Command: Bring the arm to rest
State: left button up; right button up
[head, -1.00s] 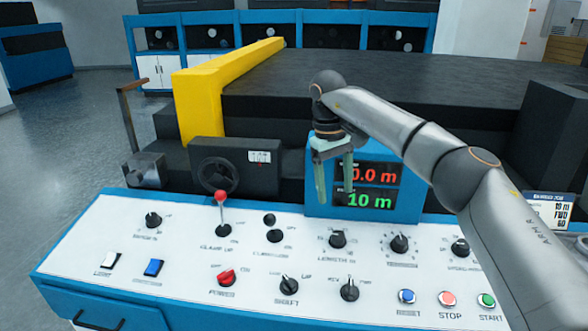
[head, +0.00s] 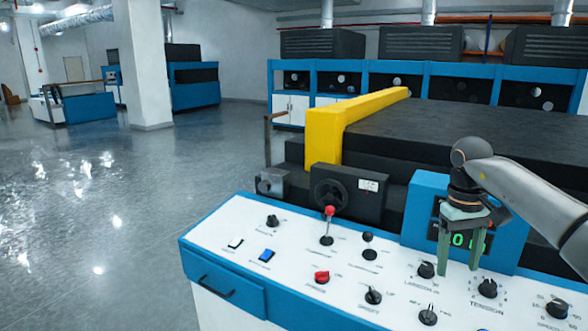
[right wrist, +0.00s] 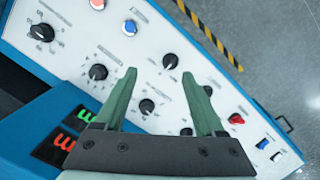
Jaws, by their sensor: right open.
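My right gripper (head: 459,268) is open and empty in the head view. Its green fingers point down in front of the blue display box and hide part of the readout. In the right wrist view the two fingers (right wrist: 168,100) stand apart over the white control panel (right wrist: 240,68), with nothing between them. A gap to the panel's knobs cannot be measured from here. My right arm (head: 530,195) comes in from the right edge. My left gripper is not in view.
The panel carries a red-knobbed lever (head: 329,211), a red switch (head: 321,277) and several black knobs. A blue display box (head: 420,205) stands behind it. A yellow guard (head: 325,135) and dark machine bed (head: 450,128) lie beyond. Open floor (head: 100,220) spreads to the left.

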jog(key=a+f+m+y, duration=0.2)
jog(key=a+f+y, duration=0.2)
jog(key=a+f, duration=0.85)
jog(key=s+a+m+t+y, duration=0.25)
jog(key=a+m+y, duration=0.25)
jog(key=a+m, duration=0.3)
jog(key=s+a+f+m+t+y, duration=0.1)
jog(key=s+a+m+y, duration=0.35)
jog(key=a+m, duration=0.4)
jog(key=s+a+m+t+y, duration=0.2)
jog(key=s+a+m+y, duration=0.1)
jog(key=a+m+y, duration=0.4)
jog(key=s+d+f+m+t+h, duration=0.1)
jog(key=d+f+m+t+h, duration=0.4)
jog(key=m, duration=0.9)
jog(key=d+f+m+t+h, duration=0.5)
jog(key=m+h, duration=0.1)
jog(key=m, duration=0.8)
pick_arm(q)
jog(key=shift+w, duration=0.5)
pick_arm(e)
jog(key=s+d+f+m+g+h, duration=0.2)
jog(key=s+d+f+m+h, duration=0.1)
jog(key=s+d+f+m, duration=0.2)
jog(key=s+d+f+m+g+h, duration=0.3)
jog(key=s+d+f+m, duration=0.2)
jog(key=s+f+m, duration=0.4)
jog(key=s+m, duration=0.3)
jog(key=shift+d+g, duration=0.35)
